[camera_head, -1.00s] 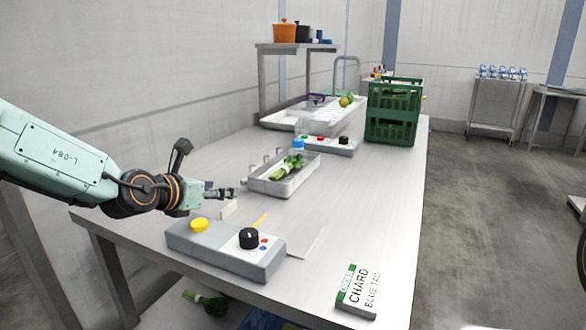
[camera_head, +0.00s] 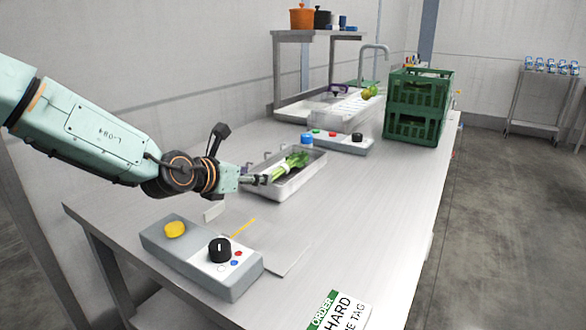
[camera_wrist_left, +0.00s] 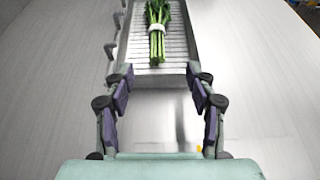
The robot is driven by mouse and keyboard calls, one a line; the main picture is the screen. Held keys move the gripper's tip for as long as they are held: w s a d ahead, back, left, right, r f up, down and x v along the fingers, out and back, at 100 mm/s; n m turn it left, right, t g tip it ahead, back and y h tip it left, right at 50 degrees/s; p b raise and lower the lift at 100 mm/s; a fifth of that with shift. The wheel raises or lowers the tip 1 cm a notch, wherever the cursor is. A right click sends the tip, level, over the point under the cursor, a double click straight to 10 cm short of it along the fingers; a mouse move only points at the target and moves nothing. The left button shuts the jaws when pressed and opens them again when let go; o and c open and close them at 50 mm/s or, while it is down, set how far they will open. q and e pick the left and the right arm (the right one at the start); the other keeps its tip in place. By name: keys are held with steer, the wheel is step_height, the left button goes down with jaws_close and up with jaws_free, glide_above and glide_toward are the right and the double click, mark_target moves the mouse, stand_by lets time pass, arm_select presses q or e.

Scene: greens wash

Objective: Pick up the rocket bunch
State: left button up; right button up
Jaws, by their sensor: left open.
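A green leafy bunch (camera_head: 290,163) with a pale band around its stems lies in a shallow grey tray (camera_head: 300,184) on the steel table. I take it for the rocket bunch. In the left wrist view the bunch (camera_wrist_left: 157,30) lies on the tray's ribbed floor (camera_wrist_left: 176,50), stems toward me. My left gripper (camera_head: 262,180) is at the tray's near left end. In the wrist view its fingers (camera_wrist_left: 160,88) are spread and empty, short of the stems. My right gripper is in neither view.
A control box (camera_head: 200,256) with a yellow button and black knob sits at the near edge, by an order card (camera_head: 340,312). Another control box (camera_head: 335,140) stands behind the tray. Green crates (camera_head: 416,108) stand at the right. The table right of the tray is clear.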

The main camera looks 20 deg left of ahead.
mark_target(276, 169)
arm_select(q)
steer(key=shift+a+f, duration=0.1)
steer(key=shift+f, duration=0.05)
steer(key=shift+w+b, duration=0.2)
steer(key=shift+b, duration=0.45)
steer(key=b+x, duration=0.1)
steer(key=x, duration=0.3)
steer(key=shift+w+f+b, duration=0.2)
steer(key=shift+w+b, duration=0.1)
steer(key=shift+b, duration=0.05)
steer(key=shift+w, duration=0.2)
steer(key=shift+w+d+r, duration=0.1)
steer(key=shift+w+d, duration=0.1)
steer(key=shift+d, duration=0.1)
steer(key=x, duration=0.3)
steer(key=b+x, duration=0.1)
steer(key=shift+w+a, duration=0.25)
steer(key=shift+a, duration=0.1)
steer(key=shift+w+d, duration=0.15)
steer(key=shift+w, duration=0.15)
steer(key=shift+c, duration=0.4)
